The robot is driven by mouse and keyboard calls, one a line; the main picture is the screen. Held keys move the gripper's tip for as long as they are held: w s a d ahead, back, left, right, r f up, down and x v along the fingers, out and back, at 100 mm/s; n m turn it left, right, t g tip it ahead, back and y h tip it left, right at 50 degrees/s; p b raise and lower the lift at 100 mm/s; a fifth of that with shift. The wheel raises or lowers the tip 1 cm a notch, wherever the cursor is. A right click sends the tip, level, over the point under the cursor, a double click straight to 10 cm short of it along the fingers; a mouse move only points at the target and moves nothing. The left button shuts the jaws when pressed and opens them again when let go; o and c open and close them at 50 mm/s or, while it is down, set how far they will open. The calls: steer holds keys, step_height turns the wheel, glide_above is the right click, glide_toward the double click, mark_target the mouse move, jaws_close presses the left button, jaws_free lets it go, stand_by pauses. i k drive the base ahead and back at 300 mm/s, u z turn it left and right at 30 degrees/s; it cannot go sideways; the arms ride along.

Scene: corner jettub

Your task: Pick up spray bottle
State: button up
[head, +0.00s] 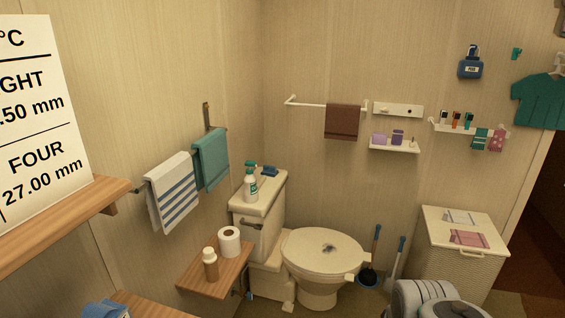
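The spray bottle (251,186) is white with a teal-green trigger head and a greenish label. It stands upright on the lid of the toilet tank (269,190), towards the left side. A small blue item (269,171) sits behind it and to its right on the same lid. Nothing blocks the view of the bottle. My gripper is not in view. Grey, rounded parts that look like my arm show at the lower right edge, well away from the bottle.
The toilet (322,252) has its lid down. A teal towel (211,159) hangs left of the tank. A hamper (459,258) stands right.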

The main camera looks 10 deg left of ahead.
mark_target(251, 192)
steer(key=i, duration=2.4)
steer(key=u, duration=3.55)
